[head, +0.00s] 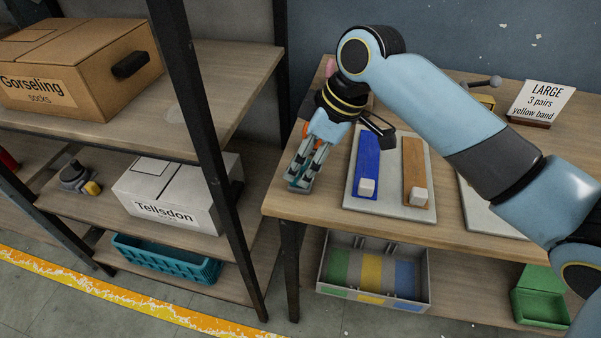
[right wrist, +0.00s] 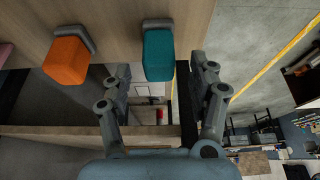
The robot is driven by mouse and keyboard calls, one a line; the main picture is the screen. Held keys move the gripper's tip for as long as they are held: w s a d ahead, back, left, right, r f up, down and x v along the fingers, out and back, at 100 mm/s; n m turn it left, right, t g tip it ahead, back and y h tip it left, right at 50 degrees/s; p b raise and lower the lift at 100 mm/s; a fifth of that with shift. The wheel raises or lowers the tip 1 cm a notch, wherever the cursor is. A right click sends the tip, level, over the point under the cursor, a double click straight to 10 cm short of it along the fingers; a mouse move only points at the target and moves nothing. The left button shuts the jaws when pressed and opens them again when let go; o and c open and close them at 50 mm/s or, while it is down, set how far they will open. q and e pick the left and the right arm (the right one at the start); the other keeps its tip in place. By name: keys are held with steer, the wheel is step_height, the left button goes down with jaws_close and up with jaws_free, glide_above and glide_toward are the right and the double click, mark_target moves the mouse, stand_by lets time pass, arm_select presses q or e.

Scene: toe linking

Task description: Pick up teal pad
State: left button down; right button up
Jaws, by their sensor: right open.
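The teal pad (right wrist: 158,54) shows in the right wrist view as a small block with a grey strip along one end. It lies ahead of and between the fingers of my right gripper (right wrist: 160,76), with gaps on both sides. In the head view my right gripper (head: 301,177) points down at the left end of the workbench, over the teal pad (head: 298,187), which the fingers largely hide. The fingers are open and hold nothing. My left gripper is not in view.
An orange pad (right wrist: 67,60) lies close beside the teal one. Right of the gripper, a pale board (head: 390,208) carries a blue strip (head: 368,160) and a brown strip (head: 414,165). A dark shelf post (head: 215,150) stands left of the workbench (head: 330,215).

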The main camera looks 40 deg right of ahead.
steer(key=shift+x, duration=1.05)
steer(key=shift+c, duration=0.3)
steer(key=c, duration=0.5)
jaws_close()
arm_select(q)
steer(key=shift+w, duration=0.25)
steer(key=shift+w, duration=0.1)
arm_select(e)
steer(key=shift+r, duration=0.15)
